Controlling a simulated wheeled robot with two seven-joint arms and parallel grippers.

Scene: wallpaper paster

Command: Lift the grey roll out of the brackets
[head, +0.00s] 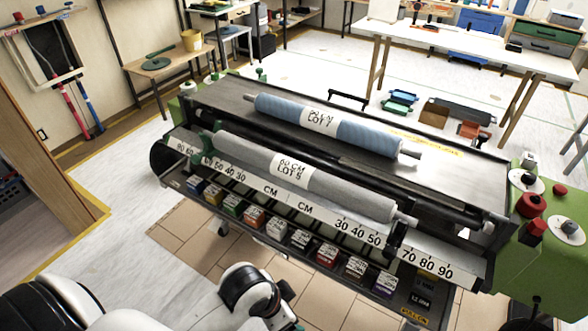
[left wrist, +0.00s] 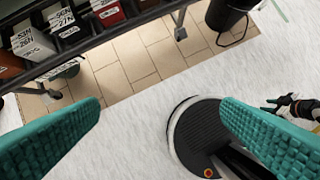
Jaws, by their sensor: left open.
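The grey roll (head: 345,192), with a white "60 CM LOT 5" label, lies along the front of the pasting machine (head: 462,180) in the head view. Its left end is by a green bracket (head: 206,143), and its right end is by a dark bracket (head: 397,236). My left arm shows at the bottom of the head view, below and in front of the roll, with the fingers out of clear sight. In the left wrist view my left gripper (left wrist: 160,112) is open and empty above the floor, with teal pads wide apart. The roll is not in that view.
A blue roll (head: 365,138) lies behind the grey one. A centimetre scale (head: 305,208) and a rack of small labelled boxes (head: 300,240) run along the machine's front. A green unit with red knobs (head: 545,235) stands at the right end.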

